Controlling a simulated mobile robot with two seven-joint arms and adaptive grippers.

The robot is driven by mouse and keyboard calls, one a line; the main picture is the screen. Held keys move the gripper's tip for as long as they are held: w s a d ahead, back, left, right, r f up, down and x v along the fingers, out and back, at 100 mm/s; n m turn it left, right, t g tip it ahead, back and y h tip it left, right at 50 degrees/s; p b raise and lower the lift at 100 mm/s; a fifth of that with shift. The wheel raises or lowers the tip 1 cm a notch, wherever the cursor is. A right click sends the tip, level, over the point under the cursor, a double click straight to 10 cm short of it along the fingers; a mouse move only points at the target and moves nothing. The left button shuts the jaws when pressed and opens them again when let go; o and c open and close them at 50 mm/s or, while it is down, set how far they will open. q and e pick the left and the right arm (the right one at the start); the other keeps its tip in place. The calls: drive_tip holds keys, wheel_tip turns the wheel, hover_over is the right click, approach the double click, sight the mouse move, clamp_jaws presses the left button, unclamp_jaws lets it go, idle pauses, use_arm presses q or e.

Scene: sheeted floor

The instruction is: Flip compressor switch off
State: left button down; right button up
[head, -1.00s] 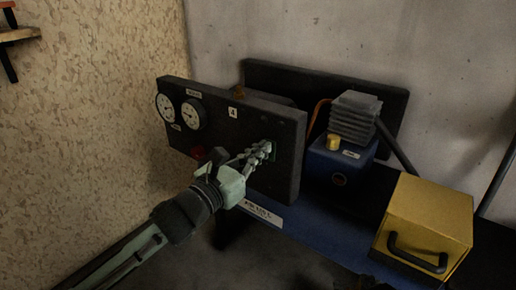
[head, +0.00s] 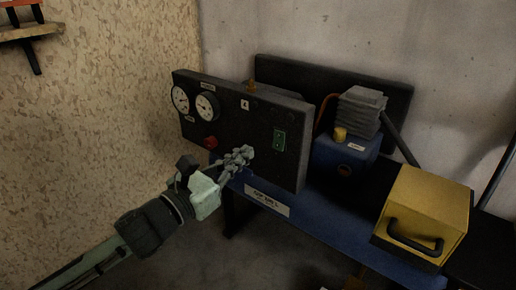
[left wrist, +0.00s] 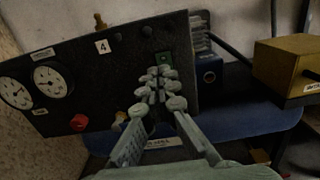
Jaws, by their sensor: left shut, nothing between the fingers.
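The compressor's black panel (head: 235,115) carries two white dial gauges (head: 207,106), a red knob (head: 210,142) and a green switch plate (head: 279,141) near its right edge. The switch's exact position is too small to tell. My left gripper (head: 244,153) is shut and empty in front of the panel, left of and slightly below the switch plate. In the left wrist view the shut fingertips (left wrist: 160,75) overlap the lower part of the switch plate (left wrist: 163,58). My right gripper is not in view.
Behind the panel stands the blue and grey compressor unit (head: 343,153). A yellow box with a black handle (head: 427,205) sits on the blue bench (head: 318,222) at right. A wooden shelf (head: 30,33) is on the left wall. Floor in front is clear.

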use_arm(q)
drive_tip(key=shift+r+v, duration=0.25)
drive_tip(key=shift+v, duration=0.75)
drive_tip(key=shift+r+v, duration=0.2)
drive_tip(key=shift+v, duration=0.85)
